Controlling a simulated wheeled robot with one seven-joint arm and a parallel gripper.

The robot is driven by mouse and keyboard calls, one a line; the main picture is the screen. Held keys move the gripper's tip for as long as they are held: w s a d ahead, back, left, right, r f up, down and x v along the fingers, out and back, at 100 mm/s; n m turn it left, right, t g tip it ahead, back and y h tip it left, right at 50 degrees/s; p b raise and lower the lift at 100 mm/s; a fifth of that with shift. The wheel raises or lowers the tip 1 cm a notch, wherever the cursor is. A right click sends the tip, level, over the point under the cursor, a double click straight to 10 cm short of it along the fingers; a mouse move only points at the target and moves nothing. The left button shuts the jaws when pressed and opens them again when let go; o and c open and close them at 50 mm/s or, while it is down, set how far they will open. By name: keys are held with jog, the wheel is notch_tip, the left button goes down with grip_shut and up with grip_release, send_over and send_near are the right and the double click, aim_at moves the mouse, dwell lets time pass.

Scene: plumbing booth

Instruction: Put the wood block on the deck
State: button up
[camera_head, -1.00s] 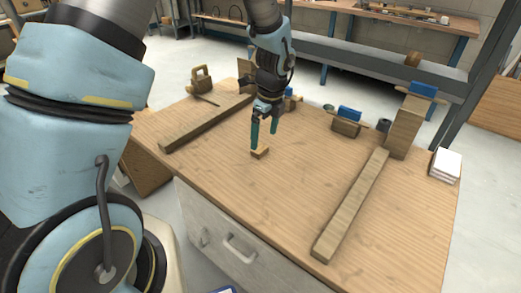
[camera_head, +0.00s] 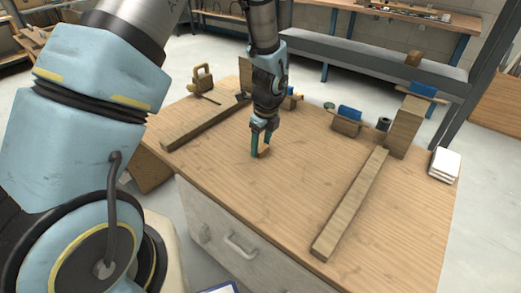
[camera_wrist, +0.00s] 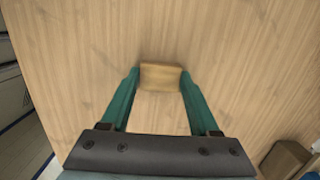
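The wood block (camera_wrist: 160,77) is a small light-brown piece in the middle of the wrist view, and in the head view it shows at the fingertips (camera_head: 264,152) low over the tabletop. My gripper (camera_wrist: 161,80) has one teal finger on each side of the block, with no clear gap, and looks shut on it. In the head view my gripper (camera_head: 260,150) points down, and its fingers partly hide the block. I cannot tell whether the block still touches the tabletop (camera_head: 240,205). No separate part clearly marked as a deck shows.
A long beam (camera_head: 350,205) lies at the right and another (camera_head: 205,127) at the left. A wooden post (camera_head: 405,125), a block with a blue piece (camera_head: 346,121) and a white stack (camera_head: 444,164) stand at the back right. The front middle of the table is clear.

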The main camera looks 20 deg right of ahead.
jog(key=c, duration=0.9)
